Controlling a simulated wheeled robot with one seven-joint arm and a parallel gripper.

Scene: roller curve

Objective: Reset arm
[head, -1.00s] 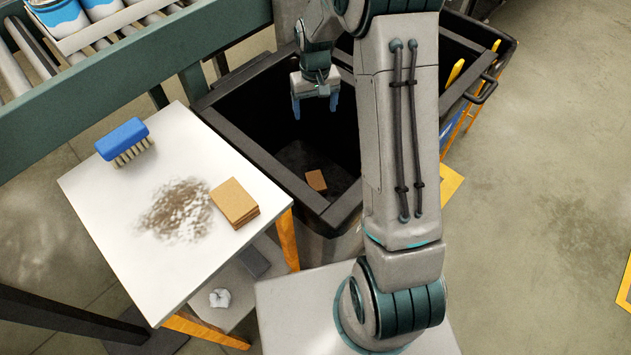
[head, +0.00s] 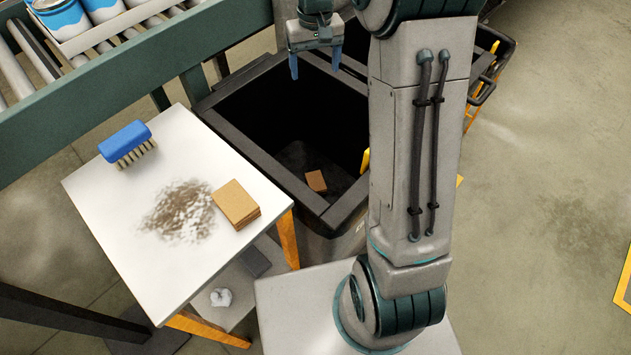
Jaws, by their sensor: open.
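My gripper (head: 315,66) is open and empty in the head view. It hangs above the far edge of a black bin (head: 235,135), with its two blue fingers apart and pointing down. My arm rises from my base at the bottom middle and bends over the bin's right side. A small brown cardboard piece (head: 316,181) lies inside the bin, well below and apart from the gripper.
A white table (head: 130,230) at left holds a blue brush (head: 125,142), a patch of brown-grey dirt (head: 180,210) and stacked brown cardboard (head: 237,204). A crumpled white piece (head: 221,297) lies on a lower shelf. A roller conveyor (head: 100,75) with cans runs behind.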

